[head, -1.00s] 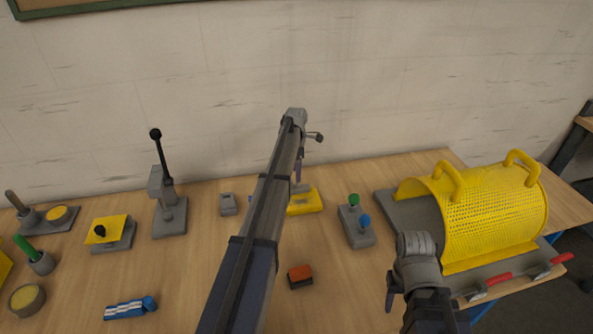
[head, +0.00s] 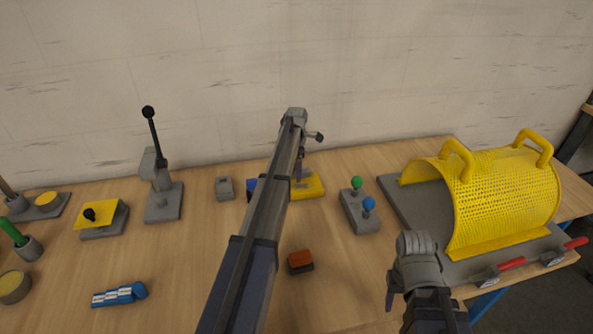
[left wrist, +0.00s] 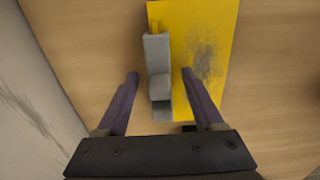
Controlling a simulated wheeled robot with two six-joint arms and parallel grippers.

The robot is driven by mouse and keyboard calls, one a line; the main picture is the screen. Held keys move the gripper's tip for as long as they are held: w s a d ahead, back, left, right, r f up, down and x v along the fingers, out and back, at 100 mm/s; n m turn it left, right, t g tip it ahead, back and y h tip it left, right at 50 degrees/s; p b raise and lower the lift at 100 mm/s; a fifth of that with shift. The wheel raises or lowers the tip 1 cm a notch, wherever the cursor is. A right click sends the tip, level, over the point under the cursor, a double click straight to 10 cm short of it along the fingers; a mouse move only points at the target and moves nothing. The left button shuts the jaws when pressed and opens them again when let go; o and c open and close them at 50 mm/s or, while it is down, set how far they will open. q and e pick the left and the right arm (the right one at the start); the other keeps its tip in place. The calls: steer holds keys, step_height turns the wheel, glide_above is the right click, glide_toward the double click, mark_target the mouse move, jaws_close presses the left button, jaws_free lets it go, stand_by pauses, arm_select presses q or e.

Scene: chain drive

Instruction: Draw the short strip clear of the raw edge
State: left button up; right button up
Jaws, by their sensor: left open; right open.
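A yellow plate (head: 312,187) lies flat on the bench behind my left arm, which hides part of it. In the left wrist view the yellow plate (left wrist: 212,25) carries a dark smudge. A grey stepped piece (left wrist: 156,50) lies along its left side, with a small yellow tab at its far end. I cannot tell whether this piece is the short strip, nor make out a raw edge. My left gripper (left wrist: 160,77) is open, its fingers on either side of the grey piece without visible contact. My right gripper (head: 393,290) is open and empty at the front right.
A yellow mesh guard (head: 505,200) on a grey base stands at right. A grey box with green and blue knobs (head: 360,212) and a red-topped block (head: 300,262) are nearby. A lever press (head: 162,195) stands left, a blue striped piece (head: 118,295) in front.

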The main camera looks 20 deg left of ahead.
arm_select(q)
jaws_close()
stand_by(0.4)
